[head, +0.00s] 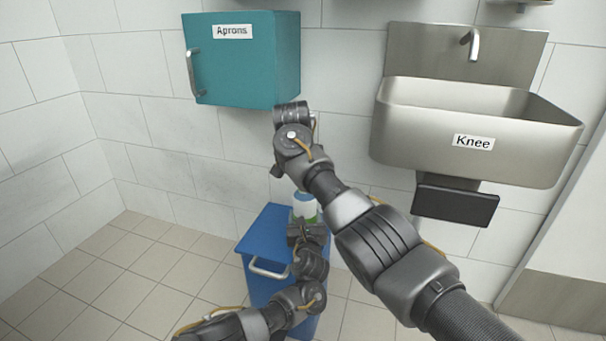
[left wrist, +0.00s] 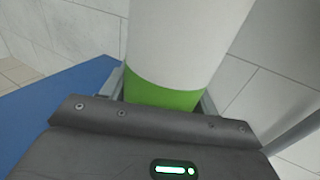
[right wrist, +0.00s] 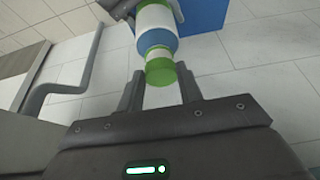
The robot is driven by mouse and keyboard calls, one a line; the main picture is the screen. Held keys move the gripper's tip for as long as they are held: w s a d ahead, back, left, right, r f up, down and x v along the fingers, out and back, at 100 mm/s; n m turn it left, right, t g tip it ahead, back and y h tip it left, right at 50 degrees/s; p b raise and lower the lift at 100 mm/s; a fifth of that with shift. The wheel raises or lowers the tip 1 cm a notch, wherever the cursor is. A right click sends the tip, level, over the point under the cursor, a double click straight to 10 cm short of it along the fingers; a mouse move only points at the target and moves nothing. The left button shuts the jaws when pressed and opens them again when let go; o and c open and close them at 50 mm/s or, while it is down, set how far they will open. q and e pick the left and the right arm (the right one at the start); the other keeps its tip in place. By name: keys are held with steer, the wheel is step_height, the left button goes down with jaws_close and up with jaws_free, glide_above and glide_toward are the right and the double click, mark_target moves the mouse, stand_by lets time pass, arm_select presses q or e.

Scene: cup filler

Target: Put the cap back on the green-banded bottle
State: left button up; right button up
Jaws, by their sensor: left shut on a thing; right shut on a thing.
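The bottle (head: 304,208) has a white body, a blue shoulder and a green band. My left gripper (head: 306,229) is shut around it near the green band, which shows in the left wrist view (left wrist: 162,92). The bottle also shows at the top of the right wrist view (right wrist: 155,22). The green cap (right wrist: 160,72) sits between the fingertips of my right gripper (right wrist: 160,77), which is shut on it. The cap is in line with the bottle's neck and close to it; I cannot tell whether they touch. In the head view, my right fingers are not clear.
A blue cabinet (head: 262,262) with a metal handle stands below the bottle. A teal Aprons box (head: 243,65) hangs on the wall above. A steel sink (head: 475,125) with a dark knee panel (head: 456,203) is at the right. The tiled floor (head: 120,270) at the left is clear.

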steer(key=shift+f, duration=0.6)
arm_select(q)
jaws_close()
arm_select(e)
steer(key=o, duration=0.7)
steer(key=shift+o, duration=1.3)
steer(key=shift+r, duration=0.15)
steer(key=shift+r, duration=2.15)
steer(key=shift+o, duration=0.2)
steer(key=o, duration=0.5)
